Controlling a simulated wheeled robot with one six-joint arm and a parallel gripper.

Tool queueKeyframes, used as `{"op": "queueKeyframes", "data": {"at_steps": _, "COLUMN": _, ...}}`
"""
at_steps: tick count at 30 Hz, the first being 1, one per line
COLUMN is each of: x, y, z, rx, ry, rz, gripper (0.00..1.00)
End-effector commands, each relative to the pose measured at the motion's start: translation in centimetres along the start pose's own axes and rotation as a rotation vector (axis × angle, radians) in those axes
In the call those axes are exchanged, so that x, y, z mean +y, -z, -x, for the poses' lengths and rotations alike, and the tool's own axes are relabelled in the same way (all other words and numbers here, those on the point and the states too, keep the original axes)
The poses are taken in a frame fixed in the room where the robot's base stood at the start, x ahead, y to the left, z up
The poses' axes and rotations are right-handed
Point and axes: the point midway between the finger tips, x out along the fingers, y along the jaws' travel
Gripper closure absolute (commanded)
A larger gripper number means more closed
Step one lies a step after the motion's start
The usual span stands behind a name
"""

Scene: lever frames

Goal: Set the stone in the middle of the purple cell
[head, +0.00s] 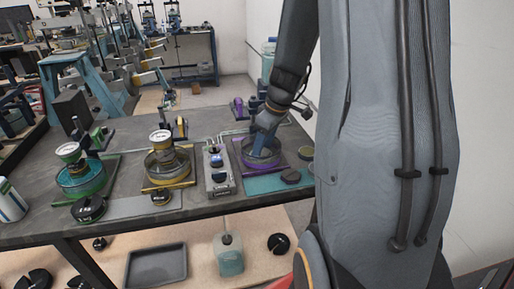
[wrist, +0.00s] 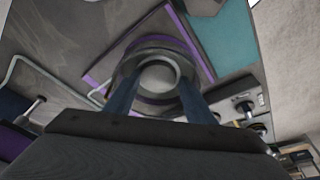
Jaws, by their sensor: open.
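The purple cell (head: 247,160) is a clear round dish with a purple rim on a purple-edged plate, at the right of the bench in the head view. My gripper (head: 259,148) reaches down into it, partly hiding its inside. In the wrist view, the purple cell (wrist: 150,99) lies below my gripper (wrist: 159,92), whose two blue fingers stand apart. A pale grey round disc, seemingly the stone (wrist: 158,76), shows between the fingers, near the middle of the cell. I cannot tell whether the fingers touch it.
A yellow-rimmed dish (head: 168,170) and a green-rimmed dish (head: 82,180) stand to the left, with gauges above. A grey control box (head: 217,172) is close left of the purple cell.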

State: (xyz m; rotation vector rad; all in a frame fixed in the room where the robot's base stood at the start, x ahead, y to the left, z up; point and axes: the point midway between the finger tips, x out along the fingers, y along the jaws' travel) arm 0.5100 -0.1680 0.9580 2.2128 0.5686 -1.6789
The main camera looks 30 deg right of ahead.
Motion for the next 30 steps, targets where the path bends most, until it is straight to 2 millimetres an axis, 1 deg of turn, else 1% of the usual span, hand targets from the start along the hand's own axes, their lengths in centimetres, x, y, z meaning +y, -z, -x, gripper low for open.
{"op": "queueKeyframes", "data": {"at_steps": 1, "x": 0.1, "y": -0.5, "z": -0.5, "rx": -0.006, "ry": 0.000, "rz": -0.004, "gripper": 0.35}}
{"op": "queueKeyframes", "data": {"at_steps": 5, "x": 0.2, "y": -0.5, "z": 0.0, "rx": -0.005, "ry": -0.002, "rz": -0.006, "gripper": 0.35}}
{"op": "queueKeyframes", "data": {"at_steps": 8, "x": 0.3, "y": -0.4, "z": 1.2, "rx": -0.002, "ry": -0.005, "rz": -0.007, "gripper": 0.35}}
{"op": "queueKeyframes", "data": {"at_steps": 15, "x": 0.1, "y": 0.1, "z": 5.1, "rx": 0.001, "ry": -0.006, "rz": -0.002, "gripper": 0.35}}
{"op": "queueKeyframes", "data": {"at_steps": 18, "x": 0.1, "y": 0.2, "z": 6.4, "rx": 0.001, "ry": -0.006, "rz": 0.000, "gripper": 0.35}}
{"op": "queueKeyframes", "data": {"at_steps": 21, "x": -0.1, "y": 0.3, "z": 7.3, "rx": 0.001, "ry": -0.004, "rz": 0.002, "gripper": 0.35}}
{"op": "queueKeyframes", "data": {"at_steps": 25, "x": -0.1, "y": 0.3, "z": 7.8, "rx": 0.001, "ry": -0.003, "rz": 0.002, "gripper": 0.35}}
{"op": "queueKeyframes", "data": {"at_steps": 30, "x": -0.1, "y": 0.3, "z": 7.9, "rx": 0.001, "ry": -0.002, "rz": 0.002, "gripper": 0.35}}
